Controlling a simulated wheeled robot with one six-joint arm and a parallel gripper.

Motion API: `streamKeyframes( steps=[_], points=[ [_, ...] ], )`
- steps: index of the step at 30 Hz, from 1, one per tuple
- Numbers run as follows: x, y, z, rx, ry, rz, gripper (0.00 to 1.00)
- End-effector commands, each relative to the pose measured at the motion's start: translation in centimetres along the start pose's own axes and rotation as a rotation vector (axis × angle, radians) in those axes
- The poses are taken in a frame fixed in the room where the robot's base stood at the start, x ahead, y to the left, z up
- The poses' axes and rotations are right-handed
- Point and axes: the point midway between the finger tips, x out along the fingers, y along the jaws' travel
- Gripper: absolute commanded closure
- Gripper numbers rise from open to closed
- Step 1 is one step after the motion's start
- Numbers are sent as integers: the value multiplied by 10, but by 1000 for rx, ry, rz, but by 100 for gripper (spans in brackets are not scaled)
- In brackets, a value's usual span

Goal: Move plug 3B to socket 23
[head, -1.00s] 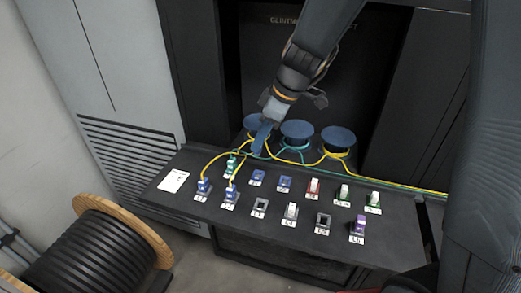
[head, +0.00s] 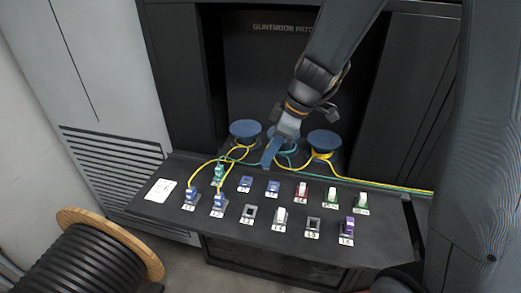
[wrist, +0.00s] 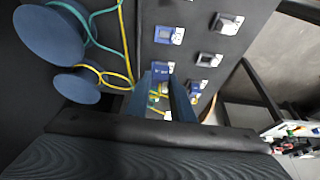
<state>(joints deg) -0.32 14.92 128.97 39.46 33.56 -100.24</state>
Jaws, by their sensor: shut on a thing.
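My gripper (head: 270,157) hangs over the back row of the dark panel, its blue fingers pointing down. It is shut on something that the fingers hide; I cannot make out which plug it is. In the wrist view its fingers (wrist: 168,100) show at the centre, with yellow and teal bits visible between them. Two blue sockets (head: 273,188) and (head: 245,184) sit below it in the back row, with no cable. Two blue plugs (head: 191,197) and (head: 218,203) with yellow cables stand front left. A teal plug (head: 219,173) stands behind them. The small labels are unreadable.
Blue reels (head: 323,142) with yellow and teal cables stand behind the panel, close to my gripper. Red (head: 301,191), green (head: 331,196) and purple (head: 346,227) parts stand to the right. A cable drum (head: 75,265) stands at lower left.

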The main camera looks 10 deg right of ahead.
Motion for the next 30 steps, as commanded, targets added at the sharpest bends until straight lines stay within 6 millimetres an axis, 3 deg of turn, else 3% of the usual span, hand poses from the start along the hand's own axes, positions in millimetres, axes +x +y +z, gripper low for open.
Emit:
streamKeyframes(
  steps=[7,30],
  points=[
    [-8,0,22,3,0,1,97],
    [49,0,44,2,1,-1,97]
  ],
)
